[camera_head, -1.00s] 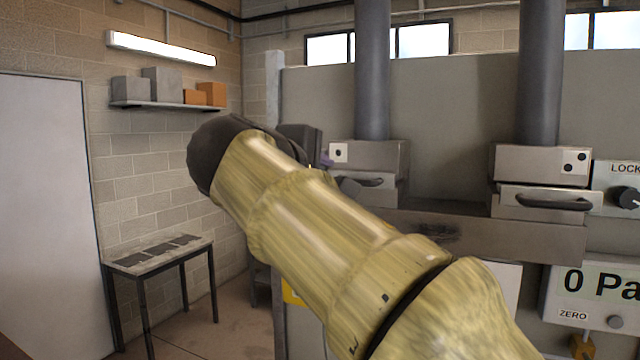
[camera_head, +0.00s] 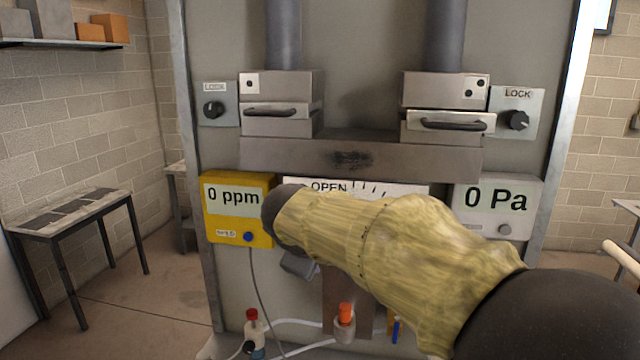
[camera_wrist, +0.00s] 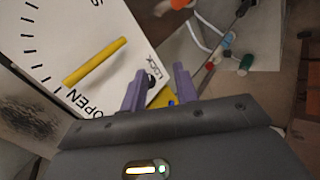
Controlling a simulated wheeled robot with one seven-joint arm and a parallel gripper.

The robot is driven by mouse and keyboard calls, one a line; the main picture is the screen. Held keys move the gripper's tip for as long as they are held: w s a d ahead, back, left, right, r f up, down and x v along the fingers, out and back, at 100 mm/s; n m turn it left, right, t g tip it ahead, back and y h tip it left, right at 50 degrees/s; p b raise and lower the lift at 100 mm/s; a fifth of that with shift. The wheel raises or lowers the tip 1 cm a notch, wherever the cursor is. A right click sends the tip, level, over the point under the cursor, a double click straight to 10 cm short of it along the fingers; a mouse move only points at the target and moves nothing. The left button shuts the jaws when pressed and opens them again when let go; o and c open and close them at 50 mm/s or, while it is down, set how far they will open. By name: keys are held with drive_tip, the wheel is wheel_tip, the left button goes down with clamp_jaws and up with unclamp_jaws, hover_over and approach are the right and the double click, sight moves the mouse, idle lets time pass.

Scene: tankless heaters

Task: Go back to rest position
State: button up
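My gripper (camera_wrist: 160,88) shows in the wrist view as two purple fingers standing apart with nothing between them. It is open and hangs in front of the white dial plate (camera_wrist: 120,40), which carries a yellow pointer (camera_wrist: 95,62) and the words OPEN and LOCK. In the head view my arm reaches from the lower right across the panel and covers most of the dial plate (camera_head: 330,184). The gripper is mostly hidden there behind my arm; only a grey part shows below it.
The heater panel (camera_head: 360,60) holds two handled drawers (camera_head: 280,118), (camera_head: 448,122), a yellow 0 ppm meter (camera_head: 225,228) and a 0 Pa meter (camera_head: 495,205). Bottles (camera_head: 254,330) and tubes stand low in front. A small table (camera_head: 75,212) is at left, with open floor beside it.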

drive_tip(key=s+d+f+m+g+y, duration=0.1)
drive_tip(key=s+d+f+m+g, duration=0.1)
drive_tip(key=s+d+f+m, duration=0.4)
drive_tip(key=s+d+f+m+g, duration=0.3)
drive_tip(key=s+d+f+m, duration=0.3)
drive_tip(key=f, duration=1.1)
drive_tip(key=s+d, duration=0.4)
drive_tip(key=s, duration=0.2)
drive_tip(key=shift+s+f+g+y, duration=0.2)
drive_tip(key=shift+f+g+y, duration=0.1)
drive_tip(key=shift+y, duration=0.1)
drive_tip(key=shift+w, duration=0.1)
drive_tip(key=shift+s, duration=0.2)
idle(0.3)
drive_tip(key=shift+o, duration=0.7)
drive_tip(key=shift+w, duration=0.1)
